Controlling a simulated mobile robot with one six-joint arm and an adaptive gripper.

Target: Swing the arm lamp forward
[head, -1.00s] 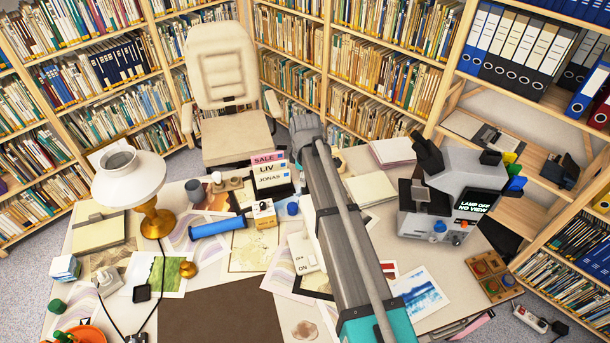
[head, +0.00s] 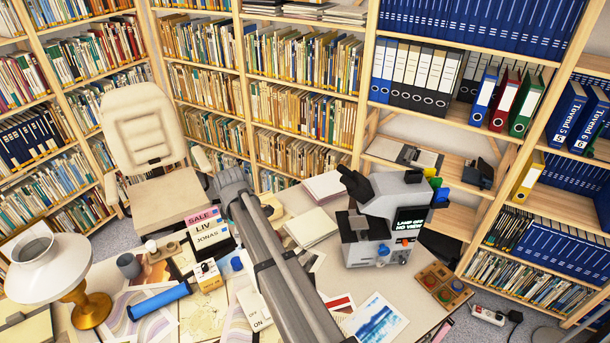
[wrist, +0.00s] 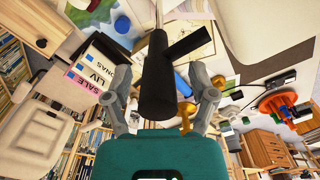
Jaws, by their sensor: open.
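A black cylinder (wrist: 157,75) with a black side bar (wrist: 199,43) shows between and ahead of the fingers. I cannot tell whether it is part of the arm lamp or touches the fingers. No arm lamp shows clearly in the head view. A lamp with a white shade (head: 45,262) and brass base (head: 92,308) stands at the left. The grey machine (head: 385,225) right of my arm has a screen reading "LAMP OFF NO VIEW" (head: 409,220).
A name-card box (head: 210,236), a blue roll (head: 160,301) and papers crowd the desk left of my arm. A cream chair (head: 145,140) stands behind the desk. Bookshelves (head: 300,90) line the back. A wooden button tray (head: 440,285) lies at the right desk edge.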

